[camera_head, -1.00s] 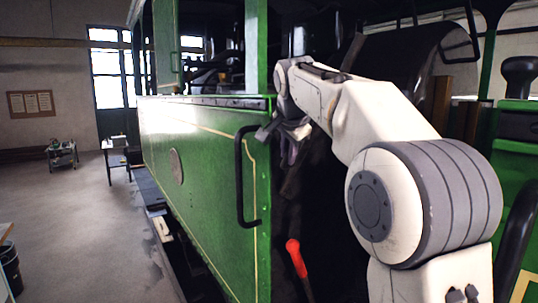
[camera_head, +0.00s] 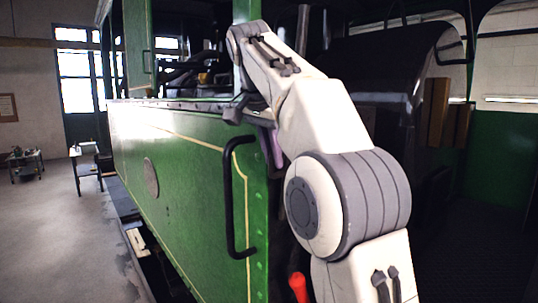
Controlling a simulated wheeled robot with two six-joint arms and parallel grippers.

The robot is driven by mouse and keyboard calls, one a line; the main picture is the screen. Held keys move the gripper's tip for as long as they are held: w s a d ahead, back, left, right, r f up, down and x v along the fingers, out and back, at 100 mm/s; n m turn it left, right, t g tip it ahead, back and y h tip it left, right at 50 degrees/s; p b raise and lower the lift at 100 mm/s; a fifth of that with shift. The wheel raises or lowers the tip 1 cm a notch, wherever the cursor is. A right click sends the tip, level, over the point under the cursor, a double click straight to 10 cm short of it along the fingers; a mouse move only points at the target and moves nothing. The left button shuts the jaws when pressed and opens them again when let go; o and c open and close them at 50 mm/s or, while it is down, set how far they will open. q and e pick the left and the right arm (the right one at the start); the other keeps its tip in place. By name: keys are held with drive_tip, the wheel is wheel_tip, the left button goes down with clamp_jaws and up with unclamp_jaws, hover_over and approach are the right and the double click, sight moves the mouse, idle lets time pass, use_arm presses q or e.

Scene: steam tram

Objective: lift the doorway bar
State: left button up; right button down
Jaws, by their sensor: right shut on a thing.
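The green tram side (camera_head: 185,170) ends at the open doorway, with a black curved grab handle (camera_head: 232,200) on its edge. My right gripper (camera_head: 240,113) is at the top corner of this side panel, beside the doorway. It is shut on what seems to be the doorway bar, which is mostly hidden behind my gripper and forearm. A thin purplish-grey piece hangs just below the gripper; I cannot tell whether it belongs to the bar. My right arm crosses in front of the doorway and hides much of it. My left gripper is not in view.
A red-handled lever (camera_head: 298,288) stands low in the doorway, close to my arm. A large dark rounded boiler casing (camera_head: 385,65) is behind my arm. Open floor (camera_head: 60,235) lies at the left, with a small table (camera_head: 86,165) and a cart (camera_head: 25,163).

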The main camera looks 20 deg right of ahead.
drive_tip(key=shift+w+d+r, duration=0.1)
drive_tip(key=shift+r, duration=0.2)
drive_tip(key=c, duration=1.1)
unclamp_jaws()
drive_tip(key=shift+c, duration=0.2)
drive_tip(key=o, duration=0.3)
drive_tip(key=shift+d, duration=0.1)
drive_tip(key=shift+f, duration=0.1)
